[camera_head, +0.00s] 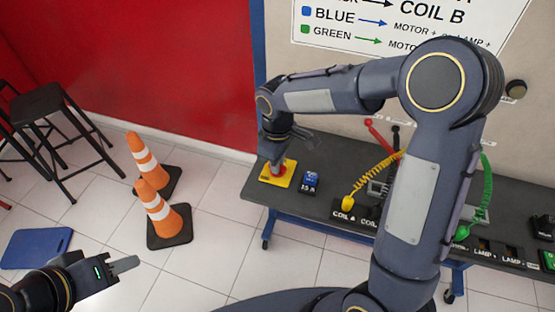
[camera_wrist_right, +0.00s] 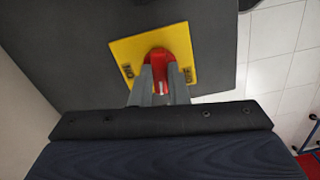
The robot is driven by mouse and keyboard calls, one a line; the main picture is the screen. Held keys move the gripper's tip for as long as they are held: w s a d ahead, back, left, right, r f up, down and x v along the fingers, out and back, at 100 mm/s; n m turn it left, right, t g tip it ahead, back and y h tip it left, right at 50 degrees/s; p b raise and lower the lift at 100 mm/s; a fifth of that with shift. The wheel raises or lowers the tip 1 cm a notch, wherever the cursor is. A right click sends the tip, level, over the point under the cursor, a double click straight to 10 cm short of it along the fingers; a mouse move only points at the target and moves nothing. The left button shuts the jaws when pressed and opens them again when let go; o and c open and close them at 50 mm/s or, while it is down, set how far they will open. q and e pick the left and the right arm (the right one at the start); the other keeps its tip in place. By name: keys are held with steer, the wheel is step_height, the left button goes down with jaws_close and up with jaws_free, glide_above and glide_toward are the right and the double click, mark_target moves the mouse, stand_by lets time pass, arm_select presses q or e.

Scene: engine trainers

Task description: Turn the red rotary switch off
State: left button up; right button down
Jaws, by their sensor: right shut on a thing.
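The red rotary switch (camera_head: 283,168) sits on a yellow square plate (camera_head: 268,178) at the left end of the dark bench top. The fingers hide part of the knob. My left gripper (camera_head: 124,265) is at the lower left, away from the bench; its finger opening is unclear.
A small blue block (camera_head: 310,181) stands right of the yellow plate. Coiled yellow (camera_head: 370,178) and green (camera_head: 482,195) cables lie farther right, partly behind my right arm. Two orange cones (camera_head: 160,208) and a black stool (camera_head: 50,110) stand left on the tiled floor.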

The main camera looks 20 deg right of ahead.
steer(key=shift+n, duration=1)
steer(key=c, duration=1.4)
jaws_free()
steer(key=shift+r, duration=0.15)
step_height(320, 180, up, 7)
steer(key=shift+r, duration=0.3)
